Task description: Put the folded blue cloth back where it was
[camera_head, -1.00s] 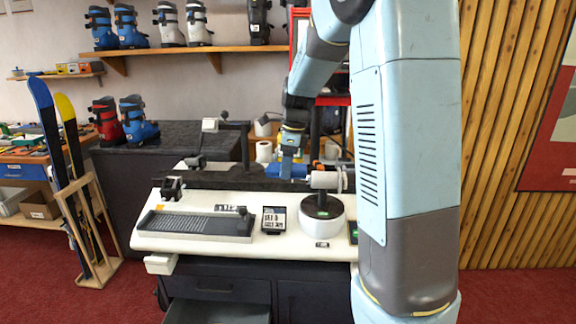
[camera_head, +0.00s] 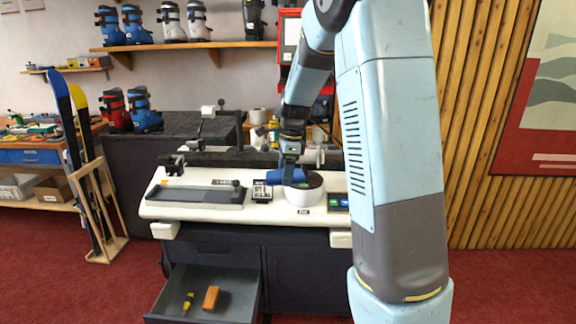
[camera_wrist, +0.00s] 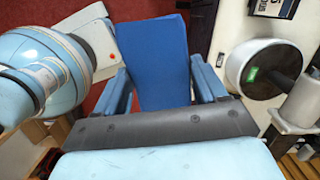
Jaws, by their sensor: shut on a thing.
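The folded blue cloth (camera_wrist: 155,60) is a flat blue piece between the two fingers of my gripper (camera_wrist: 168,85) in the wrist view. My gripper is shut on it. Whether the cloth touches the bench cannot be told.
The white bench (camera_head: 215,208) carries a grey tray-like plate (camera_head: 198,194), a small black-and-white card (camera_head: 262,189) and a round white device (camera_head: 304,196). Below, an open drawer (camera_head: 240,299) holds an orange block (camera_head: 211,297) and a yellow item (camera_head: 188,300). Red floor lies in front.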

